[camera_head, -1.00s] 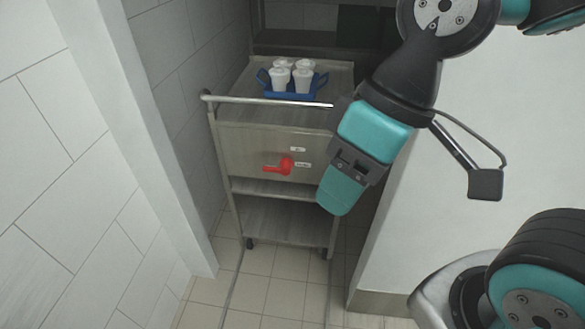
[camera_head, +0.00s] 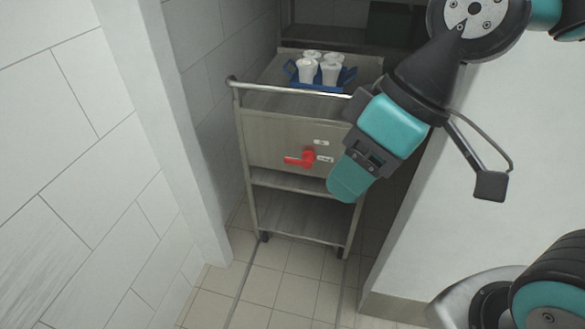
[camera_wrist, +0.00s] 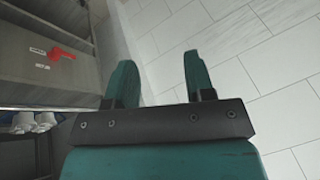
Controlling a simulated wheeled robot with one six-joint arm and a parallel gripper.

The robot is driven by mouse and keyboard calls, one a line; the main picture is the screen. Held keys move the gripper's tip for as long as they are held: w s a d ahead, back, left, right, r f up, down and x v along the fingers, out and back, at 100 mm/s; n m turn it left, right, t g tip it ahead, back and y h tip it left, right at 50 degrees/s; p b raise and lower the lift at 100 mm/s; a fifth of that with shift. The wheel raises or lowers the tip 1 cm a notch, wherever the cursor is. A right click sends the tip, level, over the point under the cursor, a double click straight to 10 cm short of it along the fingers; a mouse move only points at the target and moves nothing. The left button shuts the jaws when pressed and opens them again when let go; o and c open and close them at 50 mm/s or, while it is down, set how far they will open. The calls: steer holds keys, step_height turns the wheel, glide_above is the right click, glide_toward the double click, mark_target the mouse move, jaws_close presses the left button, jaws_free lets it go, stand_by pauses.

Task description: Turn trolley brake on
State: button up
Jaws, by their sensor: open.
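A grey metal trolley (camera_head: 270,140) stands in a narrow recess in the head view. A red brake handle (camera_head: 301,159) sits on its front panel, pointing left, beside small white labels. The handle also shows at the upper left of the wrist view (camera_wrist: 60,54). My gripper (camera_head: 347,186) is in front of the trolley's right side in the head view, right of the handle and apart from it. In the wrist view its two teal fingers (camera_wrist: 158,68) are spread and empty, with wall tiles beyond them.
A blue tray (camera_head: 318,88) with several white cups (camera_head: 308,70) stands on the trolley's top. A push bar (camera_head: 290,90) runs along the front edge. A white tiled wall (camera_head: 60,170) is on the left, and a white wall (camera_head: 450,220) is close on the right.

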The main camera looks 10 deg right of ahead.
steer(key=w+a+f+n+t+y+b, duration=0.2)
steer(key=w+f+n+t+b, duration=0.15)
steer(key=w+f+b, duration=0.6)
steer(key=n+t+h+b, duration=0.2)
steer(key=n+t+b, duration=0.95)
steer(key=b, duration=2.35)
glide_toward(290, 162)
steer(key=shift+m+t, duration=0.7)
steer(key=shift+m, duration=0.2)
steer(key=x, duration=0.3)
steer(key=f+p+x, duration=0.1)
steer(key=x, duration=0.6)
steer(key=shift+w+a+f, duration=0.15)
steer(key=shift+w+f, duration=0.05)
jaws_close()
